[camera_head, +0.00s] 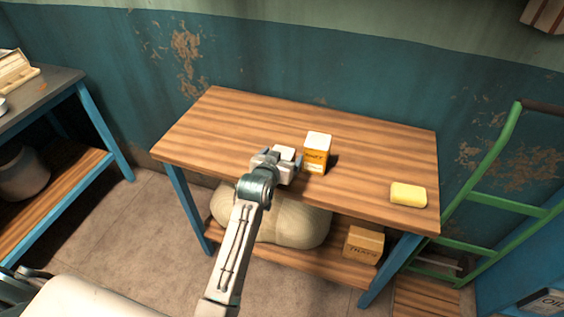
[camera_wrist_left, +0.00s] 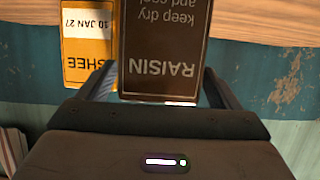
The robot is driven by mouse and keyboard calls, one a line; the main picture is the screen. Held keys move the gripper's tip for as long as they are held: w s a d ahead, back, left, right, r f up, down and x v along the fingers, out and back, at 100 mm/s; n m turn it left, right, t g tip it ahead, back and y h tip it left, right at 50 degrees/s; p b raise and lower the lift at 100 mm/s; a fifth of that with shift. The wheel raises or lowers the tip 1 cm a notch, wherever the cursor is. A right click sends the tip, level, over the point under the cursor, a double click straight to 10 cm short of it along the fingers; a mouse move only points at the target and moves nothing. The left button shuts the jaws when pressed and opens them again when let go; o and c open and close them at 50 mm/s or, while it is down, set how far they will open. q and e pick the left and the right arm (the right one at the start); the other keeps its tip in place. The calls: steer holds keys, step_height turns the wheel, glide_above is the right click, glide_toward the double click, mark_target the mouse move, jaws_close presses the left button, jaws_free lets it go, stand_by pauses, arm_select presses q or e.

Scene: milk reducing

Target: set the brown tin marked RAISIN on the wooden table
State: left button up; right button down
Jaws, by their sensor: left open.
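The brown tin marked RAISIN (camera_wrist_left: 165,50) shows upside down in the left wrist view, between the two fingers of my left gripper (camera_wrist_left: 158,88). In the head view, my left gripper (camera_head: 280,157) is over the wooden table (camera_head: 385,150), near its front edge. It is open around the tin. In the head view the tin is mostly hidden by the gripper, and I cannot make out its base. The orange GHEE tin (camera_head: 317,155) stands on the table just right of the gripper; it also shows in the left wrist view (camera_wrist_left: 87,45). My right gripper is not in view.
A yellow block (camera_head: 408,195) lies at the table's right end. The table's left part and back are clear. Below, a large sack (camera_head: 290,228) and a cardboard box (camera_head: 363,244) rest on the shelf. A green ladder-like frame (camera_head: 490,200) stands at the right.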

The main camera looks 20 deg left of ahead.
arm_select(q)
steer(key=shift+w+f, duration=0.1)
steer(key=shift+w, duration=0.15)
steer(key=c, duration=1.2)
steer(key=shift+c, duration=1)
